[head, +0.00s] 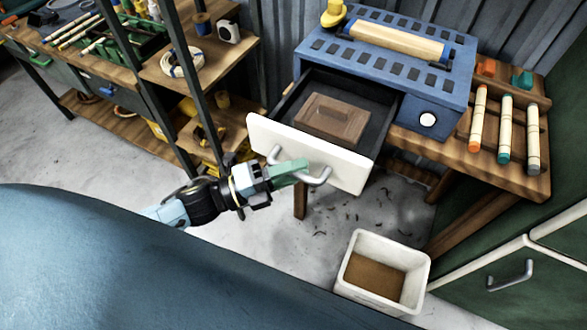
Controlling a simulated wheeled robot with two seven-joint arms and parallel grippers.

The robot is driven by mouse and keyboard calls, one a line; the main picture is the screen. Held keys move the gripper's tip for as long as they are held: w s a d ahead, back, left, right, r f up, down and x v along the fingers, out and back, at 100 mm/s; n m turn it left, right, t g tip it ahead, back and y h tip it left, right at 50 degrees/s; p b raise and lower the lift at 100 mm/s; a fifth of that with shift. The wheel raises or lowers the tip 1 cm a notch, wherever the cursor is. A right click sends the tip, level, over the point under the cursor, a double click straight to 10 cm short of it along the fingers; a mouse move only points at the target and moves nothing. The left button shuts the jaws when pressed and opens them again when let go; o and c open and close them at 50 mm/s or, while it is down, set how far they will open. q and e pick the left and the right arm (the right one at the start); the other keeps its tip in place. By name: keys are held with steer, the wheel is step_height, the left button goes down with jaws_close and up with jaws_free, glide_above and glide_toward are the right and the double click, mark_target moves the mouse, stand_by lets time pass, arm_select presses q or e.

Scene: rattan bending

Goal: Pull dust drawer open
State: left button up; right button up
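The dust drawer (308,151) stands pulled out from the blue slotted machine (400,62) on the wooden bench. It has a white front with a grey bar handle (321,178). A brown wooden block with a small knob (330,119) lies inside it. My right gripper is not in view.
A white bin (384,270) with brown contents stands on the floor, right of and below the drawer. Coloured-end rods (505,128) lie on the bench at right. A shelf rack (190,70) stands at left, green cabinets (520,270) at right. Dark scraps litter the floor.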

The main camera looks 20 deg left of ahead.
arm_select(q)
steer(key=v, duration=1.3)
steer(key=shift+a, duration=0.15)
steer(key=shift+f, duration=0.2)
steer(key=a+f+n+y, duration=0.3)
steer(key=f+n+y, duration=0.15)
steer(key=f, duration=0.45)
steer(key=s+a+f+n+y, duration=0.1)
steer(key=a+f+n+y, duration=0.25)
steer(key=f+n, duration=0.4)
steer(key=a+f+n+y, duration=0.3)
steer(key=f+n+y, duration=0.1)
steer(key=f, duration=0.6)
steer(key=s+d+f+n+g+y, duration=0.1)
steer(key=s+d+f+n+g, duration=0.3)
steer(key=s+f, duration=0.5)
steer(key=s+d+f+n+g+y, duration=0.1)
steer(key=s+d+f+n+g, duration=0.3)
steer(key=s+f+n+g, duration=0.3)
steer(key=s+f, duration=0.3)
steer(key=s, duration=0.3)
steer(key=shift+s+d+y, duration=0.25)
steer(key=shift+s+y, duration=0.1)
steer(key=shift+y, duration=0.05)
steer(key=shift+f, duration=0.1)
